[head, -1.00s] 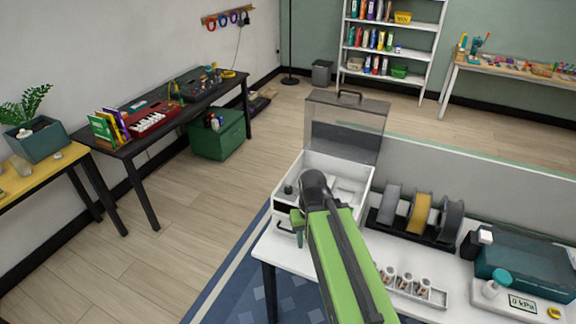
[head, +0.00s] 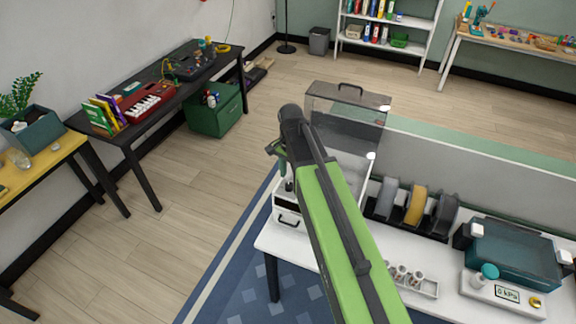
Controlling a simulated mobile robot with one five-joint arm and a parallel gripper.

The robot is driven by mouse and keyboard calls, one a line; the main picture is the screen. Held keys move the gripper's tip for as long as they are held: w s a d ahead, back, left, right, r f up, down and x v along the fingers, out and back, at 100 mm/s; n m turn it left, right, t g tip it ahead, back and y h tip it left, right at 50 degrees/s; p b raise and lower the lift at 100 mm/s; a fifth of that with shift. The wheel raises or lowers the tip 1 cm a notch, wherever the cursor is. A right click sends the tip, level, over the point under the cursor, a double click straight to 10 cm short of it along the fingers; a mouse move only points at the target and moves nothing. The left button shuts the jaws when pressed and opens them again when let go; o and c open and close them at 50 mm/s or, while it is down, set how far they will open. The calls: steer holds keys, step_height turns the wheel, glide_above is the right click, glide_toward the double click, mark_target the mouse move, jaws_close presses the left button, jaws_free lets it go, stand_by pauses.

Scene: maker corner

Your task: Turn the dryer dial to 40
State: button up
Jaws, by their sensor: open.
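The dryer (head: 289,213) is a white box with its see-through lid (head: 345,123) raised, on the near white table. It has a front drawer with a dark handle. My arm covers much of its middle. A small dark upright shape (head: 289,186) at its left top may be the dial; its marks cannot be read. My gripper (head: 273,148) is open and seems empty, held above the dryer's left part, apart from it. My arm hides part of the gripper.
Right of the dryer stand a rack of grey and yellow spools (head: 414,206), a small tray of cups (head: 411,280), a teal-lidded box (head: 515,252) and a kPa gauge (head: 507,293). A low grey partition (head: 480,172) runs behind.

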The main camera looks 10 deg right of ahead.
steer(key=w+r+m+p, duration=0.5)
steer(key=w+r+m, duration=0.1)
steer(key=r, duration=0.2)
steer(key=b, duration=1.8)
glide_toward(288, 185)
steer(key=shift+m, duration=0.4)
step_height(288, 185, down, 9)
steer(key=shift+s+d+r, duration=0.1)
steer(key=shift+r, duration=0.1)
